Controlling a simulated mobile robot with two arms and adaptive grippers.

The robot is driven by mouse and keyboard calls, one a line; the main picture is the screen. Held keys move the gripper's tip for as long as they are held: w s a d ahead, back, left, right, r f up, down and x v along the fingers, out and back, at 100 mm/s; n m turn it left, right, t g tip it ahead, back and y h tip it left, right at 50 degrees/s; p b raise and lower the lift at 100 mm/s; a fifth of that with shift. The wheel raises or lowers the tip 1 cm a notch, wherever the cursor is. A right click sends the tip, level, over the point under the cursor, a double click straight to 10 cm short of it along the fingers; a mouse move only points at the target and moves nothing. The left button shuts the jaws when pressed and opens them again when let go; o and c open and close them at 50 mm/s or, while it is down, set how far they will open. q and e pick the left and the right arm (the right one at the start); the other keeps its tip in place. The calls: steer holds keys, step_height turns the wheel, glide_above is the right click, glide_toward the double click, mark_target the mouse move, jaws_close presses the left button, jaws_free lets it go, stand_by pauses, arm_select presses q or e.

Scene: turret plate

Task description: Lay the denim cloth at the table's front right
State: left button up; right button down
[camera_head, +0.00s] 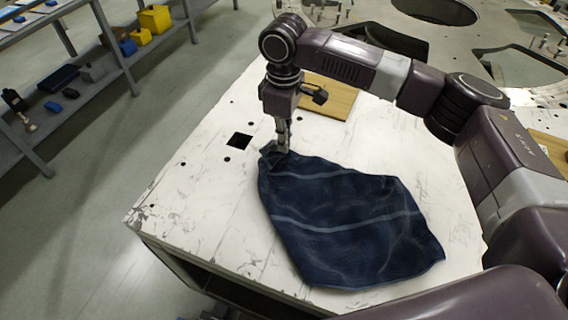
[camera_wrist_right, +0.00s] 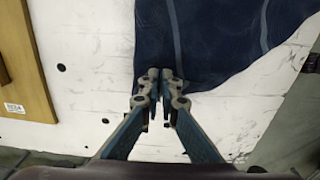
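The dark blue denim cloth (camera_head: 345,222) lies spread on the white, worn table (camera_head: 205,205), over its near right part in the head view. My right gripper (camera_head: 283,146) points down at the cloth's far left corner. In the wrist view the fingertips (camera_wrist_right: 161,88) are close together at the edge of the cloth (camera_wrist_right: 215,40), with the corner between them. My left gripper is not in view.
A wooden board (camera_head: 331,98) lies behind the gripper on the table. A square hole (camera_head: 239,140) and small round holes mark the tabletop. A shelf (camera_head: 60,95) with yellow and blue bins stands at the left across open floor. The table's left part is clear.

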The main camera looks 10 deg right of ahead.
steer(key=shift+f, duration=0.5)
steer(key=c, duration=1.5)
jaws_free()
step_height(320, 180, up, 12)
steer(key=shift+r, duration=0.1)
